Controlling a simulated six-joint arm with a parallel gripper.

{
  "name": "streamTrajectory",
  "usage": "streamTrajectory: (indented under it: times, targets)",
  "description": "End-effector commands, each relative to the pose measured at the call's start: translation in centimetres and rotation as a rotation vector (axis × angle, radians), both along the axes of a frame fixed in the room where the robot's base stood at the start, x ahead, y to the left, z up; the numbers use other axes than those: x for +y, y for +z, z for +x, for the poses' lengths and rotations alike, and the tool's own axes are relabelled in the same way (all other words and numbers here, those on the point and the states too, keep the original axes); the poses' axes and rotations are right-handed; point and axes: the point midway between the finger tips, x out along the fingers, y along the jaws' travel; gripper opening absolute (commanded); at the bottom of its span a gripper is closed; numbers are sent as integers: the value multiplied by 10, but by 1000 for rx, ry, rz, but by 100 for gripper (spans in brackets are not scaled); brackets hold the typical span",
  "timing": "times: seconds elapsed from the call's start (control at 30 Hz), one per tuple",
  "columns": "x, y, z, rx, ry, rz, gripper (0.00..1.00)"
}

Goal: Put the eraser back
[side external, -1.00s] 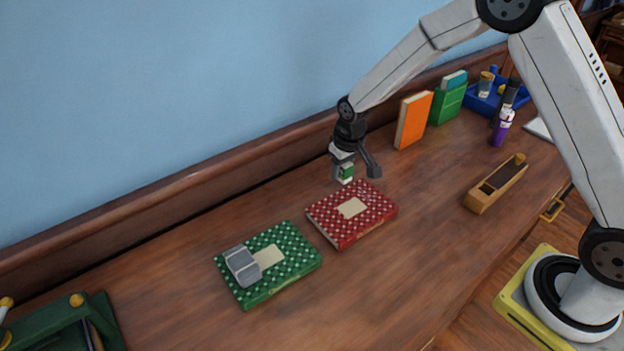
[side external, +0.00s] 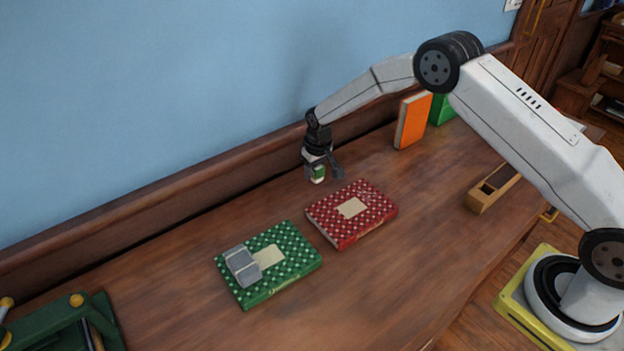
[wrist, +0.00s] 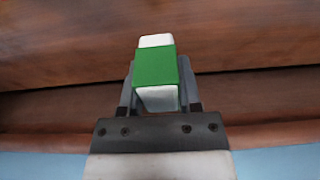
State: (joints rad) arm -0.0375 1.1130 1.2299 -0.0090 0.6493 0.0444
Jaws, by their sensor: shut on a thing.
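The eraser is a white block with a green sleeve. It shows in the wrist view (wrist: 156,72) held between the fingers of my gripper (wrist: 156,92), its white end pointing away from the gripper. In the side view the eraser (side external: 318,173) hangs at the tip of my gripper (side external: 320,168), above the back part of the desk, behind and left of the red patterned book. My gripper is shut on it. Part of the eraser is hidden by the fingers.
A red dotted book (side external: 372,205) lies on the desk (side external: 400,270). Left of it, a green dotted book (side external: 292,262) carries a grey block (side external: 242,266). An orange book (side external: 413,120) stands upright behind, and a wooden box (side external: 490,190) lies right. A green rack (side external: 60,325) is front left.

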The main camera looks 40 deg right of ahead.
Motion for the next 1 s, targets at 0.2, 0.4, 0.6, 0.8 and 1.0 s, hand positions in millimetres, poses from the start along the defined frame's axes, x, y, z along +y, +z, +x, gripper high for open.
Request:
streamTrajectory:
  times: [0.2, 0.4, 0.6, 0.8, 1.0]
  targets:
    - [0, -11, 10, 0, 0, 0, 0]
    - [0, -12, 11, -1, 0, 0, 0]
    - [1, -17, 14, 0, 0, 0, 0]
    - [0, -38, 15, -1, 0, -1, 0]
    - [0, -47, 15, -4, -1, -1, 0]
